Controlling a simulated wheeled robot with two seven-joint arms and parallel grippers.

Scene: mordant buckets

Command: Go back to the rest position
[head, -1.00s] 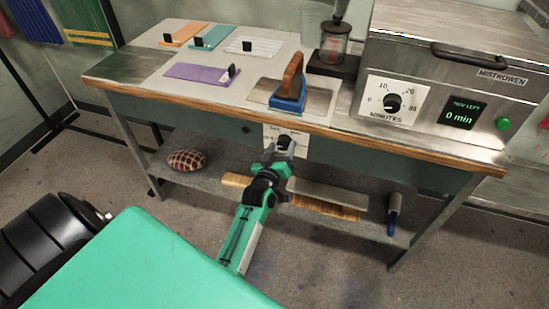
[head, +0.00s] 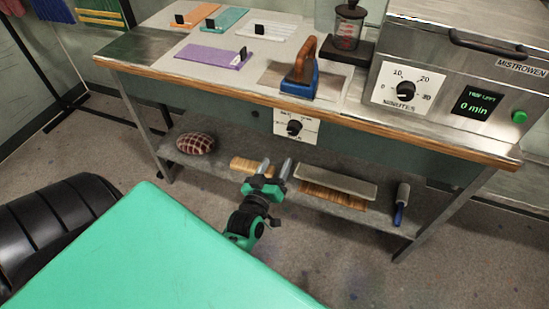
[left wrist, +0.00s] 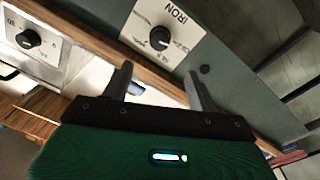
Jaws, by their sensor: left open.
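My left gripper (head: 276,169) is open and empty in the head view. It is in front of the bench, below the iron's dial (head: 295,127) on the bench's front panel, and apart from it. In the left wrist view the two fingers (left wrist: 158,88) stand apart with nothing between them, and the dial marked IRON (left wrist: 160,38) shows beyond them. My right gripper is in neither view.
The bench (head: 350,125) carries a blue iron (head: 300,80), coloured cloth pieces and a steel machine (head: 460,75) reading 0 min. The lower shelf holds a checked cushion (head: 195,143), boards (head: 335,183) and a blue-handled roller (head: 401,203). Floor at right is clear.

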